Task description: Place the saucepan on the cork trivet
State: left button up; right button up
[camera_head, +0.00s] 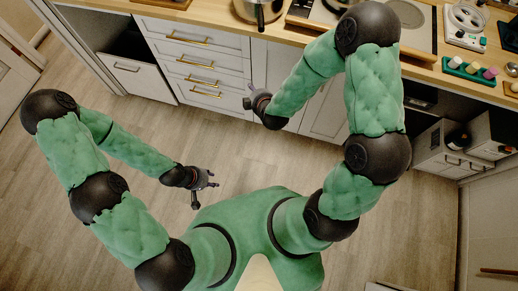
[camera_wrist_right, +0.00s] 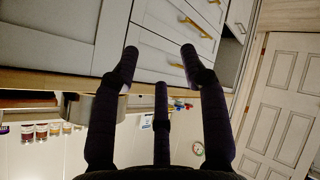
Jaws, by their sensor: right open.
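The saucepan (camera_head: 258,11) is a metal pan on the wooden counter at the top edge of the head view, partly cut off. A grey metal shape behind my right gripper's finger in the wrist view (camera_wrist_right: 96,110) looks like its side. I cannot make out the cork trivet for certain in either view. My right gripper (camera_head: 249,95) is in front of the drawers, below the saucepan and apart from it. In the wrist view its fingers (camera_wrist_right: 159,62) are spread with nothing between them. My left gripper (camera_head: 204,188) hangs over the floor, fingers apart and empty.
The counter edge (camera_head: 225,22) runs above white drawers (camera_head: 203,75). The floor (camera_head: 150,140) is clear.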

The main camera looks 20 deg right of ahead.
jog(key=s+a+f+m+g+y, duration=0.2)
jog(key=s+f+m+g, duration=0.3)
jog(key=s+f, duration=0.3)
jog(key=s+a+f+m+g+y, duration=0.1)
jog(key=s+a+f+m+g, duration=0.2)
jog(key=s, duration=1)
notch_tip(320, 180, down, 6)
jog(key=m+g, duration=0.2)
jog(key=m, duration=0.2)
jog(key=shift+s+a+y, duration=0.15)
jog(key=shift+s+y, duration=0.15)
jog(key=shift+y, duration=0.1)
jog(key=shift+r, duration=0.1)
